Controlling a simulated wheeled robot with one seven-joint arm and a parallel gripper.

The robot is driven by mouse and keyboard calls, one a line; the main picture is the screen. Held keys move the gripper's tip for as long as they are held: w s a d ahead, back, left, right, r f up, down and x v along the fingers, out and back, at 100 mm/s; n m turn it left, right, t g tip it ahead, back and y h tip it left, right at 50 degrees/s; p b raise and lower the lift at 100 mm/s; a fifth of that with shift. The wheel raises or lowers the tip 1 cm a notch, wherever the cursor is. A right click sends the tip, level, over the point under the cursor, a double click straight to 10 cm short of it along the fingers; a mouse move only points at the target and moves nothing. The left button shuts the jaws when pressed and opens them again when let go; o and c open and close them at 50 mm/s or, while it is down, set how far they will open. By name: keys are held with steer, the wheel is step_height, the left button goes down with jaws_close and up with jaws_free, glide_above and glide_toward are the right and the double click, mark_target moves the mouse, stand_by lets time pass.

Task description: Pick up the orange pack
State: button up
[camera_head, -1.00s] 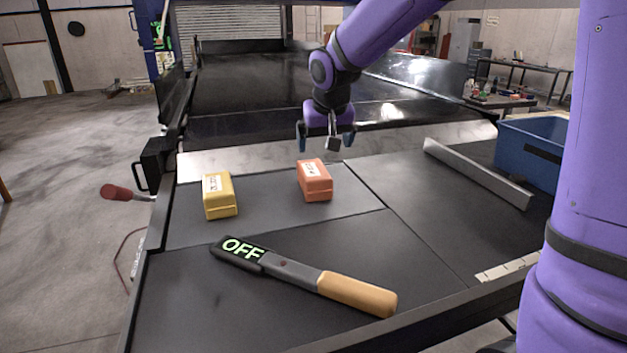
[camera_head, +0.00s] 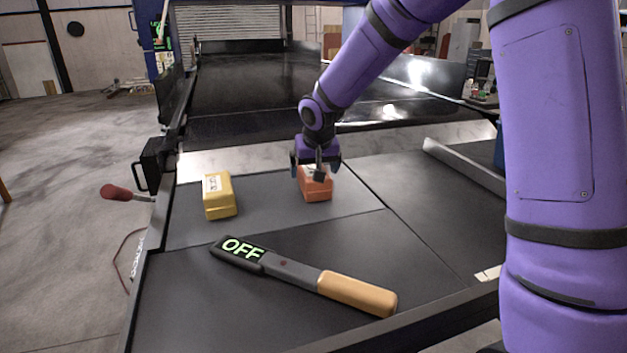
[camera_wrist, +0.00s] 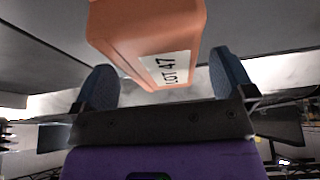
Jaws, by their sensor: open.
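The orange pack (camera_head: 317,190) sits on the dark panel of the conveyor table in the head view, its far upper part hidden by my gripper (camera_head: 316,172). My gripper is open, pointing down just over the pack. In the wrist view the orange pack (camera_wrist: 140,32) shows its white "LOT 47" label, between and beyond the two blue fingertips of my gripper (camera_wrist: 165,82). Bare gaps show between the pack and both fingers, and I see no contact.
A yellow pack (camera_head: 218,196) stands to the left on the same panel. A detector wand (camera_head: 300,277) reading "OFF" lies in front. A metal rail (camera_head: 463,166) runs along the right. The panel between the packs is clear.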

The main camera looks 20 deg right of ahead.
steer(key=shift+x, duration=1.5)
steer(key=shift+f, duration=0.25)
steer(key=c, duration=1.2)
steer(key=shift+r, duration=0.1)
